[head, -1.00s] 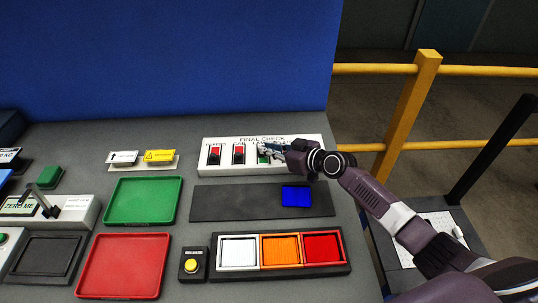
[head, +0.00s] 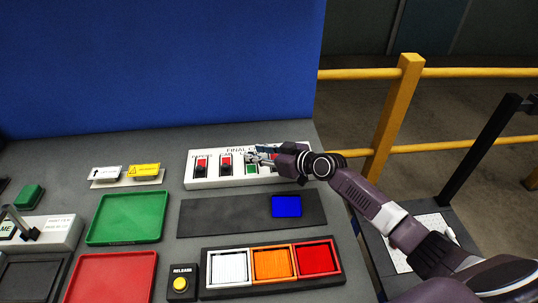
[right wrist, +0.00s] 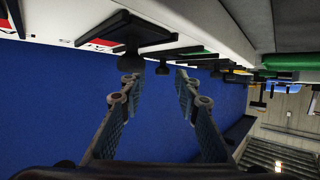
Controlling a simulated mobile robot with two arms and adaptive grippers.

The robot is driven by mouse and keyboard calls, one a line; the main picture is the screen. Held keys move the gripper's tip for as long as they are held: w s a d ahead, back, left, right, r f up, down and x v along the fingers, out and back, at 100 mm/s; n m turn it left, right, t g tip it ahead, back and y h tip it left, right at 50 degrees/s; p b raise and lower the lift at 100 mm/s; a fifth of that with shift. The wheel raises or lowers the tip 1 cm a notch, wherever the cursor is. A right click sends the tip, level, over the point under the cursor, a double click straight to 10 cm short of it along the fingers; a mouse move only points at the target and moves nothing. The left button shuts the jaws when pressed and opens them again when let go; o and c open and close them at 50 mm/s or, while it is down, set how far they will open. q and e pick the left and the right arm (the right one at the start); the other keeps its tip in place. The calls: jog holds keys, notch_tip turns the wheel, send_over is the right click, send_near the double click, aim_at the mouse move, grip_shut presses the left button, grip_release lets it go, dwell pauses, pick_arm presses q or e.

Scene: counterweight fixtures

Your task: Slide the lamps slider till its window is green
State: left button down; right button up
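The white FINAL CHECK panel (head: 206,181) stands at the back of the bench in the head view. Its two left windows, the first (head: 201,162) and second (head: 225,160), show red. A third window (head: 252,169) shows green just below my right gripper (head: 250,157). A bit of red (head: 274,157) shows farther right, partly behind the gripper. The slider labels are too small or covered, so I cannot read which is lamps. In the right wrist view my right gripper (right wrist: 157,78) has its fingers apart, with dark knobs (right wrist: 162,68) near and beyond the tips. My left gripper is out of view.
In front of the panel lies a dark mat (head: 225,215) with a blue block (head: 286,206). Nearer are a bin row (head: 270,290) and a yellow release button (head: 180,284). Green (head: 126,218) and red (head: 115,280) trays lie left. A blue wall (head: 160,70) rises behind.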

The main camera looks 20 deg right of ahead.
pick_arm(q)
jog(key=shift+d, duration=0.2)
pick_arm(e)
jog(key=v, duration=1.1)
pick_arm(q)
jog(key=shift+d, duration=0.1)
pick_arm(e)
jog(key=shift+s+d, duration=0.1)
jog(key=shift+d, duration=0.05)
